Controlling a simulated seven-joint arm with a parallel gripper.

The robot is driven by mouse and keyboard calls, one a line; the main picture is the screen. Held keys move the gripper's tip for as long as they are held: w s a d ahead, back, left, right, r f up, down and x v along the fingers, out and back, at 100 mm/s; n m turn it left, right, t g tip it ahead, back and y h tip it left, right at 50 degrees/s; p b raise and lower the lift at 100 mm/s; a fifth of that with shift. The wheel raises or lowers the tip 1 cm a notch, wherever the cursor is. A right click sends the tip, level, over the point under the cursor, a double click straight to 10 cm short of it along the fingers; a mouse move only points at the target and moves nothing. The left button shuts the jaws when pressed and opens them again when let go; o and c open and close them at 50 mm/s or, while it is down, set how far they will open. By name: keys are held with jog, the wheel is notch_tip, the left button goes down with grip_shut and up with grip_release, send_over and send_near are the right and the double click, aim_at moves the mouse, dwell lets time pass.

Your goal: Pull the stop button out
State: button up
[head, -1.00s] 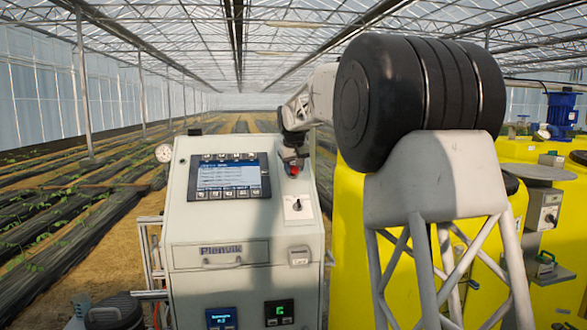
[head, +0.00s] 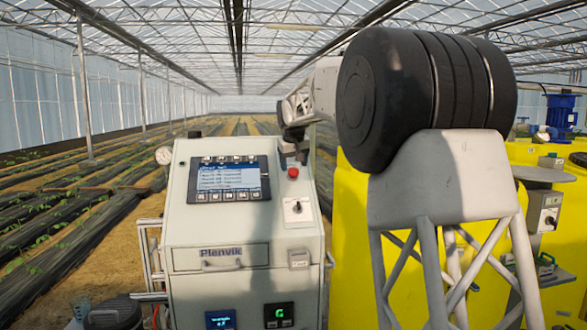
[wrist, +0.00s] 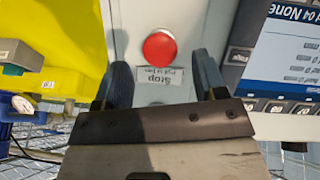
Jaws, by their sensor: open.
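The red stop button (head: 293,172) sits on the upper right of the grey control cabinet's sloped face (head: 188,230). In the wrist view the button (wrist: 159,48) shows as a round red cap, with a label reading "Stop" (wrist: 158,78) beside it, upside down in the picture. My gripper (wrist: 162,72) is open and empty, its two dark fingers apart. The label lies between the fingers in the picture, and the button lies just past the fingertips. In the head view my gripper (head: 293,158) is just above the button, partly hidden by my arm.
A lit display with keys (head: 229,178) is left of the button. A rotary switch (head: 298,208) is below it. A yellow tank (head: 352,250) stands right of the cabinet. A gauge (head: 164,155) is at the cabinet's left edge.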

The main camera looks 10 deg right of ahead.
jog(key=shift+v, duration=2.7)
jog(key=s+f+m+g, duration=0.1)
jog(key=s+f, duration=0.3)
jog(key=s, duration=1.3)
jog(key=s+f, duration=0.4)
jog(key=s, duration=1.2)
jog(key=s+f, duration=0.6)
jog(key=s, duration=0.4)
jog(key=s+f+m, duration=0.1)
jog(key=s+f, duration=0.6)
jog(key=s, duration=0.3)
jog(key=s+f+g, duration=0.1)
jog(key=s+f, duration=0.5)
jog(key=s, duration=0.5)
jog(key=shift+d+f+y, duration=0.2)
jog(key=shift+d+y, duration=0.1)
